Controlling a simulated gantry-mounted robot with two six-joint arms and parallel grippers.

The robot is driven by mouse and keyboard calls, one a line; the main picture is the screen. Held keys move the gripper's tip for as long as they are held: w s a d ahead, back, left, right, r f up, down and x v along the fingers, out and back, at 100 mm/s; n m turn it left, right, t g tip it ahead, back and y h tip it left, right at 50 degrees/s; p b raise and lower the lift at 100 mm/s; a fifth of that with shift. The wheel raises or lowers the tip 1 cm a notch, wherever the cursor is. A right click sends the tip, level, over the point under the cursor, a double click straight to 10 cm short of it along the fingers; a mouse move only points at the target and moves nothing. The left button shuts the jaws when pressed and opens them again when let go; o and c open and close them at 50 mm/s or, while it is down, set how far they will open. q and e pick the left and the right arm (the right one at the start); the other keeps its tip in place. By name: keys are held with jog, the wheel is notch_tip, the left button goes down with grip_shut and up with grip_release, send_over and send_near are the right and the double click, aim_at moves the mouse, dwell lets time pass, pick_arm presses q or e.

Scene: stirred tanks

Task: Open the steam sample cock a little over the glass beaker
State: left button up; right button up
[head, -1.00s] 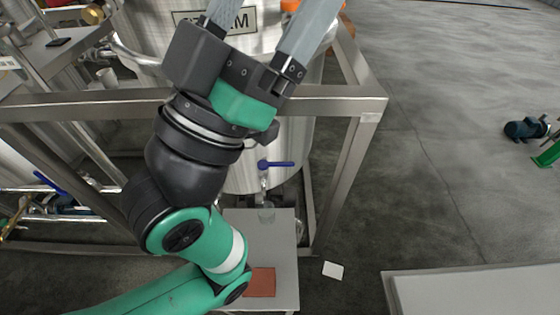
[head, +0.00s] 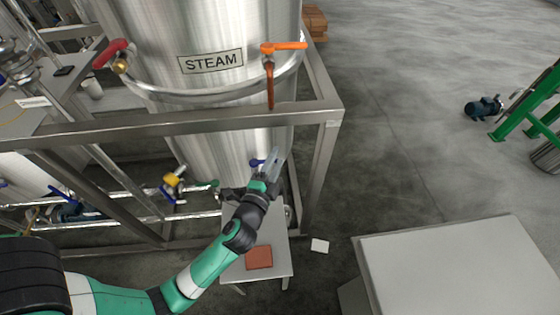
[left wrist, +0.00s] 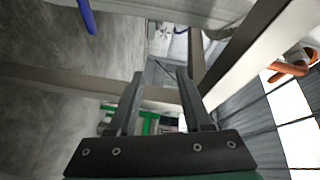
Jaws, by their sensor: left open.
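The STEAM tank (head: 212,62) stands in a metal frame. The blue handle of the sample cock (head: 257,163) shows low on the tank, partly covered by my left gripper (head: 273,160). A blue handle (left wrist: 87,14) also shows at the upper left of the left wrist view, apart from the fingers. My left gripper is open and empty in the left wrist view (left wrist: 161,78), its fingers pointing upward beside the cock in the head view. The glass beaker cannot be made out now; my gripper and wrist cover the stand's back part. My right gripper is not in view.
A small grey stand (head: 280,263) with a red-brown pad (head: 258,257) is below the cock. The frame's rail (head: 190,123) and post (head: 320,180) are close to my arm. An orange-handled valve (head: 284,46) is above. A pale bench (head: 450,265) stands at right.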

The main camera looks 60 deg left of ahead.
pick_arm(q)
jog(key=s+a+f+m+g+b, duration=0.1)
jog(key=s+f, duration=0.2)
jog(key=f, duration=0.2)
jog(key=s+f+g+b, duration=0.1)
jog(key=s+f, duration=0.2)
jog(key=f, duration=0.2)
jog(key=b+x, duration=0.2)
jog(key=x, duration=1)
jog(key=shift+w+d, duration=0.1)
jog(key=shift+w, duration=0.05)
jog(key=shift+c, duration=0.2)
grip_shut()
jog(key=shift+d+r, duration=0.1)
